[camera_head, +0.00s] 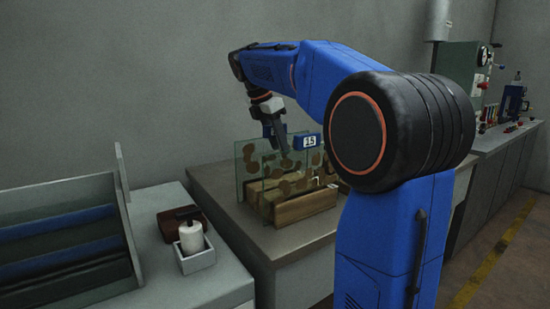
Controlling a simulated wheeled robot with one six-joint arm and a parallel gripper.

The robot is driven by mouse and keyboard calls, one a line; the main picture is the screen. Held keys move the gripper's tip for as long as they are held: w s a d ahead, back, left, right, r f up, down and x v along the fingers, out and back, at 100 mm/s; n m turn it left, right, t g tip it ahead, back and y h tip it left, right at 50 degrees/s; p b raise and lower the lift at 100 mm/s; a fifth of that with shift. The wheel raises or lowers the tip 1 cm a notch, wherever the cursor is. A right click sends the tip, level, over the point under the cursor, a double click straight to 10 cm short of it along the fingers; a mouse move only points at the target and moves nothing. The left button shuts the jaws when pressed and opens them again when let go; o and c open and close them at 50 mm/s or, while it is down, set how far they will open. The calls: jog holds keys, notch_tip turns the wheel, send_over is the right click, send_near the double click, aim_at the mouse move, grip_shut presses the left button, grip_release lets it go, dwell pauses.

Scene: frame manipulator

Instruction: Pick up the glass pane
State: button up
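A clear, greenish glass pane (245,172) stands upright in a wooden slotted holder (304,207) on the middle bench. Brown round spots show on or through the glass; I cannot tell which. More upright glass appears behind its right side, but the separate panes are hard to tell apart. My gripper (276,142) points down at the top edge of the glass, near the middle of the holder. Its fingers are dark and small in this view. I cannot tell whether they touch the glass or are closed on it.
A blue sign marked 15 (306,142) stands just right of my gripper. A grey rack with blue slats (60,240) is at the left, beside a white bottle in a small tray (197,257) and a brown box (178,222). A grey wall is behind. The bench front is clear.

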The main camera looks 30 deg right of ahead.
jog(key=shift+d+f, duration=0.1)
jog(key=shift+f, duration=0.25)
grip_shut()
jog(key=shift+r, duration=0.1)
notch_tip(320, 180, up, 12)
jog(key=shift+f, duration=0.1)
jog(key=a, duration=1.8)
jog(key=shift+s, duration=0.3)
jog(key=shift+d, duration=0.1)
